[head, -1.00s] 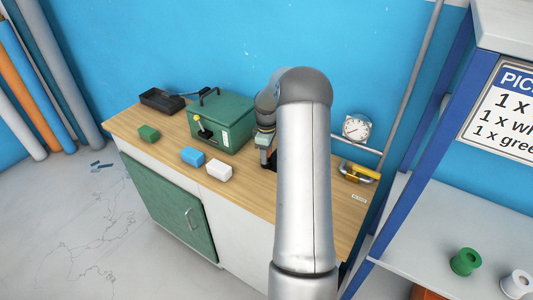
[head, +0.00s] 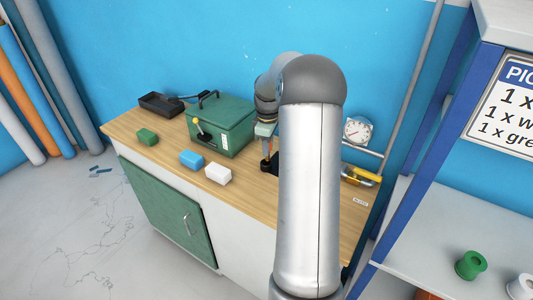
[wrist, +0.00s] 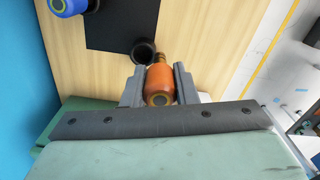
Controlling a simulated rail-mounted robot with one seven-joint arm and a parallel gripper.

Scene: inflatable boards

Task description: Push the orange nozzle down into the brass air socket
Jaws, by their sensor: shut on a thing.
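My gripper (wrist: 159,88) is shut on the orange nozzle (wrist: 160,85), with one finger on each side of it in the wrist view. In the head view the nozzle (head: 268,145) shows as a small orange piece under the gripper, above the bench. A brass-coloured piece (wrist: 161,58) shows at the nozzle's far end; I cannot tell whether it is the nozzle's tip. A black round cup (wrist: 143,50) with an open top lies just beside it. I cannot make out the brass air socket for sure; my arm covers part of the bench in the head view.
A green box (head: 222,125) stands left of my gripper on the wooden bench. Blue (head: 192,159), white (head: 218,174) and green (head: 147,136) blocks lie on the bench. A black mat (wrist: 118,25) lies under the cup. A gauge (head: 357,131) and yellow-handled fitting (head: 362,175) are at right.

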